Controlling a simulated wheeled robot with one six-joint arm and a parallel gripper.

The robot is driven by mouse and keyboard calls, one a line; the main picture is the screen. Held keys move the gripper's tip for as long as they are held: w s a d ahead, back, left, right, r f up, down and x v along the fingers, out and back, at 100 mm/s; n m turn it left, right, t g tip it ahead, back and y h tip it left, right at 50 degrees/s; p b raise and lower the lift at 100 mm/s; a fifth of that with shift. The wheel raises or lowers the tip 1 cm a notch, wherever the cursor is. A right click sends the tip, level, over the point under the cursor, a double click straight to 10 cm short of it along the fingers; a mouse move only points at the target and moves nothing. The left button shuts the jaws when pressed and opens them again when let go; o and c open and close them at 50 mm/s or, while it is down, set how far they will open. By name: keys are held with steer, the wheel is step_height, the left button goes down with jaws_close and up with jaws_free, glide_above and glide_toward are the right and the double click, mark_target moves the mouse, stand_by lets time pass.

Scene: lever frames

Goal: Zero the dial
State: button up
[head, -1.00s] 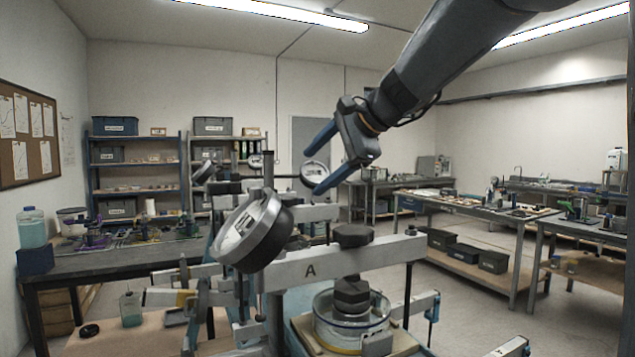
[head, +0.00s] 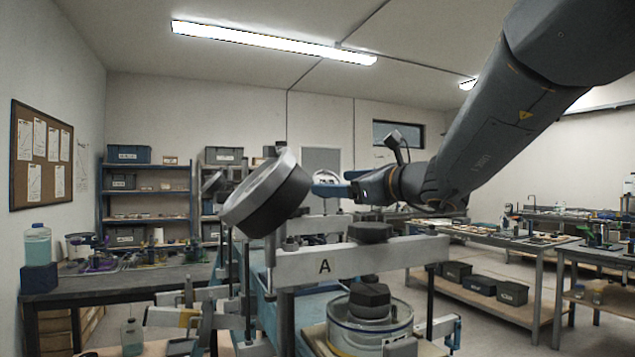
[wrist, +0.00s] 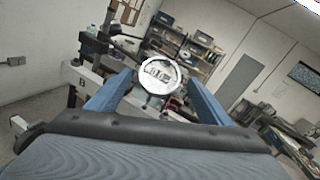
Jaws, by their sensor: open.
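A large dial with a black body and silver rim (head: 265,195) is tilted above the frame marked A (head: 350,262). Its face is seen nearly edge-on in the head view, so I cannot read it. My gripper (head: 316,183) is right of this dial, its blue fingers pointing left. In the wrist view, a round white dial face with a silver rim (wrist: 159,74) appears between the open, spread fingers (wrist: 158,88). It looks beyond the fingertips, with nothing gripped. Its markings are too small to read, and I cannot tell which dial it is.
A dark knob (head: 370,232) sits on the crossbar, above a glass-walled vessel (head: 345,335). A workbench (head: 120,285) stands at left, shelves (head: 148,195) behind it, and another bench (head: 490,230) at right. Open floor lies at the lower right.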

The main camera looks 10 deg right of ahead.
mark_target(329, 181)
steer(key=shift+p+x, duration=0.4)
steer(key=shift+x, duration=1.5)
steer(key=c, duration=1)
steer(key=shift+a+f+b, duration=0.1)
steer(key=shift+b, duration=0.4)
steer(key=shift+c, duration=0.2)
steer(key=shift+m+t+h+b, duration=0.4)
steer(key=shift+m+h+b, duration=0.3)
steer(key=shift+m+b, duration=0.35)
steer(key=o, duration=1)
steer(key=shift+o, duration=0.2)
steer(key=shift+s, duration=0.1)
